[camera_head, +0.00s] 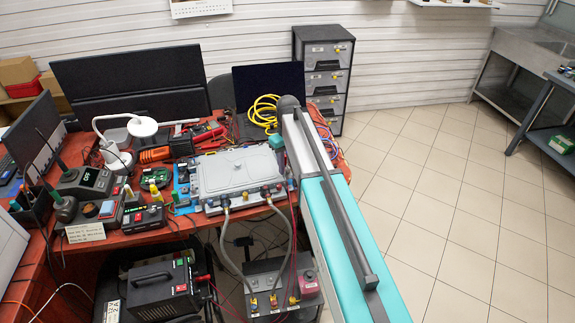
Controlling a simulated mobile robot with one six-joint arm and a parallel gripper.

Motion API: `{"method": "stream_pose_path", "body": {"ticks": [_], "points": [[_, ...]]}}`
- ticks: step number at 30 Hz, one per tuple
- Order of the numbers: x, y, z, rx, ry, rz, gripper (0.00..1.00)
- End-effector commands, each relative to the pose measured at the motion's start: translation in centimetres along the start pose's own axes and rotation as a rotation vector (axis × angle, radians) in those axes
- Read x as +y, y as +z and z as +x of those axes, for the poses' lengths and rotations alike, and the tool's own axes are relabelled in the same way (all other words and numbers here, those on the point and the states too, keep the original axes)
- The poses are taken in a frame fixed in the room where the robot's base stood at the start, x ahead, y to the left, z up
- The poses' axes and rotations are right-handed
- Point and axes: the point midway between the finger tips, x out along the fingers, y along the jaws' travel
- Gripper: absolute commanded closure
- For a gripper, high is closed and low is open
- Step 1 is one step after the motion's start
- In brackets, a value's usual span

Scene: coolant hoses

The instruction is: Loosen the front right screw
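A light grey, flat metal box (238,171) lies on the red-brown workbench. Two hose fittings show on its front side, a left one (225,206) and a right one (265,193). Grey hoses (230,250) run from them down to a grey unit (262,276) below the bench front. Screws on the box are too small to make out, so I cannot tell the front right screw's state. My teal and white arm reaches up from the bottom right, just right of the box. I cannot make out my gripper's fingers; the arm's far end hides that area.
A soldering station (83,182), a white lamp (142,127) and several tools crowd the bench left of the box. A coiled yellow cable (263,111) lies behind it. A drawer cabinet (326,66) stands behind. The tiled floor (450,210) at right is clear.

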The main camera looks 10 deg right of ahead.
Motion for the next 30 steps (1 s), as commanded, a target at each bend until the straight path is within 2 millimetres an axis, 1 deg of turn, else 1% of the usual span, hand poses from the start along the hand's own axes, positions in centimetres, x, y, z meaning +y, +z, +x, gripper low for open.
{"method": "stream_pose_path", "body": {"ticks": [5,11,17,30], "points": [[0.0,0.0,-0.3,0.000,0.000,0.000,0.66],[0.0,-0.1,-1.6,0.001,0.000,0.000,0.66],[0.0,-0.1,-3.9,0.002,0.001,0.000,0.66],[0.0,-0.1,-9.6,0.002,0.001,-0.001,0.66]]}}
